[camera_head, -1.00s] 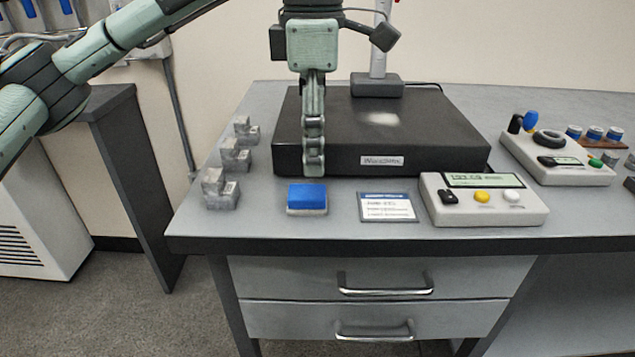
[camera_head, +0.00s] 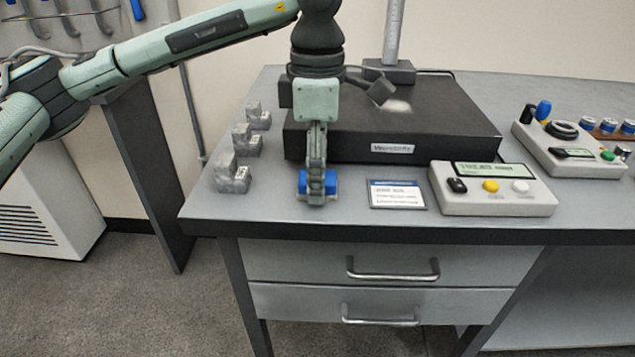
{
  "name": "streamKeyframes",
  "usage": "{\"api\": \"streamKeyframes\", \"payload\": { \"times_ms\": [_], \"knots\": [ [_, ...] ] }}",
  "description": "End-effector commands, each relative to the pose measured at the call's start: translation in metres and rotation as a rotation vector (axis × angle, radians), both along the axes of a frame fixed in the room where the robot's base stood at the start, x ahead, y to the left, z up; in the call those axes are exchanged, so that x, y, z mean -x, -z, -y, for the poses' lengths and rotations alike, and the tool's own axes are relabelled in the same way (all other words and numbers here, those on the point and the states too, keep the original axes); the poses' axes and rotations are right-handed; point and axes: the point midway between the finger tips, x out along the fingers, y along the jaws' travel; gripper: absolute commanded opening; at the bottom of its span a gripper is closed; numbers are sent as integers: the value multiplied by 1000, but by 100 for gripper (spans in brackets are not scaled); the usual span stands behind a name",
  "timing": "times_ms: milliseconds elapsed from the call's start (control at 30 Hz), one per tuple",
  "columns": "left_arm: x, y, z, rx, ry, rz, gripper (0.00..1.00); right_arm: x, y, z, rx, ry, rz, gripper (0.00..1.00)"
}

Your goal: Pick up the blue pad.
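The blue pad (camera_head: 304,184), a small block with a pale base, sits near the front edge of the grey bench, in front of the black plate. My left gripper (camera_head: 316,194) points straight down at the pad, seen side-on. One finger covers the middle of the pad, and blue shows on both sides of it. The other finger is hidden behind, so I cannot tell whether the fingers are open or touch the pad. My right gripper is not in view.
The black plate (camera_head: 450,125) stands close behind the pad. Several grey metal blocks (camera_head: 233,178) lie to its left. A label card (camera_head: 397,195) and a control box (camera_head: 493,197) with yellow and white buttons are to its right. Drawers are below the bench top.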

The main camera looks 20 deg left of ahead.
Motion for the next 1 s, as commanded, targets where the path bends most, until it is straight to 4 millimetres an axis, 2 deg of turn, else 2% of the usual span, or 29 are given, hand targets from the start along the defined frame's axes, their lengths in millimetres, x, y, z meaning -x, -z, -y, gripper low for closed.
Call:
{"api": "streamKeyframes", "payload": {
  "times_ms": [33, 367, 667, 833, 933, 1000],
  "knots": [
    [0, 0, 0, 0, 0, 0, 42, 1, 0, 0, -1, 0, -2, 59],
    [0, 0, 0, 0, 0, -1, 2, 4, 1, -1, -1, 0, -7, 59],
    [0, -4, 1, 1, 0, 0, 2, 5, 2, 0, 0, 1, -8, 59],
    [-1, -22, 1, 1, 1, 2, 2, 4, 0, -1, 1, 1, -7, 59],
    [-1, -40, 1, 2, 0, 4, 2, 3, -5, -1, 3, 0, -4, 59],
    [9, -48, -10, 0, -2, 2, 2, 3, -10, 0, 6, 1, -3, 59]
  ]
}}
